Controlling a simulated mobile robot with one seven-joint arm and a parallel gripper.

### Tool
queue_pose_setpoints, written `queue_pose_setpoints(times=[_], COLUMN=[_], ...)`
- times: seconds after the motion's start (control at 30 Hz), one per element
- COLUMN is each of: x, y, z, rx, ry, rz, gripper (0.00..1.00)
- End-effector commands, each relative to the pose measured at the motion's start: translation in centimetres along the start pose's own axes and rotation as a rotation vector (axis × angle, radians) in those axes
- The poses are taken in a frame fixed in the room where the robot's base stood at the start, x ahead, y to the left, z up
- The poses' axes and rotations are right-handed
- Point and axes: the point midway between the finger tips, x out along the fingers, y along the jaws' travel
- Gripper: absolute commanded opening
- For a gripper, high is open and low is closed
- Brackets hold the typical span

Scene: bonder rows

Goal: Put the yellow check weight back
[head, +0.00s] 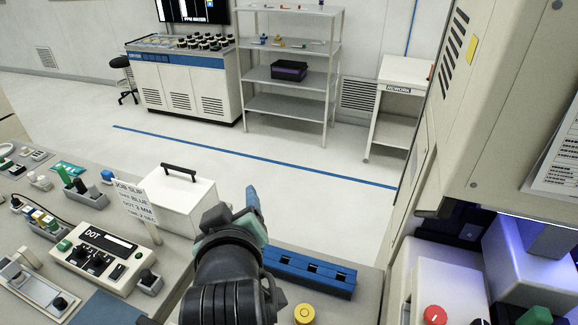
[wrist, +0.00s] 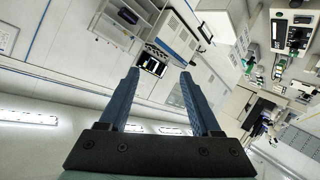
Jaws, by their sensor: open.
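The yellow check weight (head: 304,314) is a round yellow piece at the bottom edge of the head view, on the grey bench top. It sits just in front of a long blue block (head: 308,274) with dark openings in its top. My gripper (head: 253,198) is raised above the bench, left of the block and apart from the weight. In the wrist view my gripper (wrist: 161,72) has its two blue fingers spread with nothing between them. The wrist camera looks out across the room, tilted, and I cannot make out the weight there.
A white box with a black handle (head: 178,194) and a job slip sign (head: 137,199) stand left of my arm. A DOT control box (head: 100,253) and small parts fill the left bench. A tall beige machine (head: 505,100) bounds the right. Beyond the bench is open floor.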

Motion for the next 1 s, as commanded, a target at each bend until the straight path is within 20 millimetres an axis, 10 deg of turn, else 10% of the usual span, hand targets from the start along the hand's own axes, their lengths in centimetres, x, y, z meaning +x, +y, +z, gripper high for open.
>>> queue_pose_setpoints(times=[0.2,0.4,0.6,1.0], x=[-10.4,-21.6,-26.1,-25.6], y=[12.5,17.7,18.8,18.2], z=[-15.2,-21.9,-23.5,-22.5], rx=[0.232,0.333,0.356,0.357], ry=[0.576,0.985,1.136,1.135], rz=[0.305,0.427,0.453,0.451], gripper=[0.65,0.65,0.65,0.65])
